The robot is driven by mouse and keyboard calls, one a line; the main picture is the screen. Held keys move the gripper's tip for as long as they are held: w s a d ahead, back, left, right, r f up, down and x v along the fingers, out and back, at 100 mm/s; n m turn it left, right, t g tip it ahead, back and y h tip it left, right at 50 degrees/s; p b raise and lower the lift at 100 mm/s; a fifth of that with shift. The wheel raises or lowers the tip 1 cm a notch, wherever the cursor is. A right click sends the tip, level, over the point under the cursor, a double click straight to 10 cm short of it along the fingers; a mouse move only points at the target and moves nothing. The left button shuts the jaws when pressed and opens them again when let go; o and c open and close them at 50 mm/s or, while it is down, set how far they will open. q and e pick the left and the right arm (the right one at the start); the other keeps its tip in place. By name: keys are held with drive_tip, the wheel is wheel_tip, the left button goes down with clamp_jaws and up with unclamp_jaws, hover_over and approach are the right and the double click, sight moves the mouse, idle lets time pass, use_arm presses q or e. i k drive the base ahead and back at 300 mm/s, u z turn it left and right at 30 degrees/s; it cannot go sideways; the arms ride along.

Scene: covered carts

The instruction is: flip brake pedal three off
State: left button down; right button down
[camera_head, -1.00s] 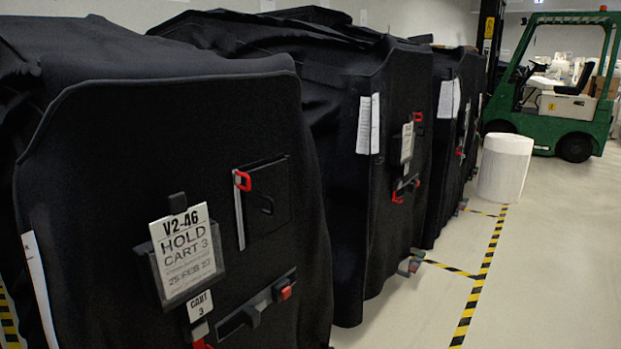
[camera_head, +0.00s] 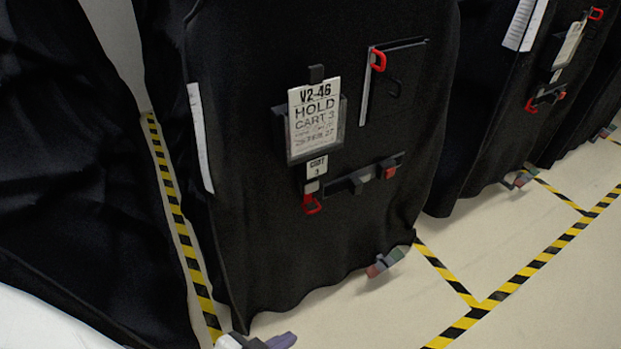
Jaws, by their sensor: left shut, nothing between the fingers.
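The black-covered cart (camera_head: 250,220) with the "HOLD CART 3" card (camera_head: 315,115) stands in the middle. A small foot pedal (camera_head: 388,262) with red and grey-green parts sticks out at its lower right corner. A second pedal (camera_head: 275,342), pale and purple, shows at its lower left corner, cut by the bottom edge. I cannot tell whether either pedal is up or down. A smooth white part, likely of my left arm (camera_head: 40,328), comes in at the bottom left, apart from both pedals. Its fingertips do not show clearly. My right gripper is out of view.
Another dark cover (camera_head: 80,170) fills the left side. More covered carts stand at the right, one with a pedal (camera_head: 520,180). Yellow-black floor tape (camera_head: 480,305) runs along the front and between carts. The pale floor at the lower right is clear.

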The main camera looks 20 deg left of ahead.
sight(384, 264)
drive_tip(key=z, duration=0.05)
drive_tip(key=k, duration=0.4)
drive_tip(key=u, duration=1.15)
drive_tip(key=i, duration=0.85)
drive_tip(key=z, duration=0.85)
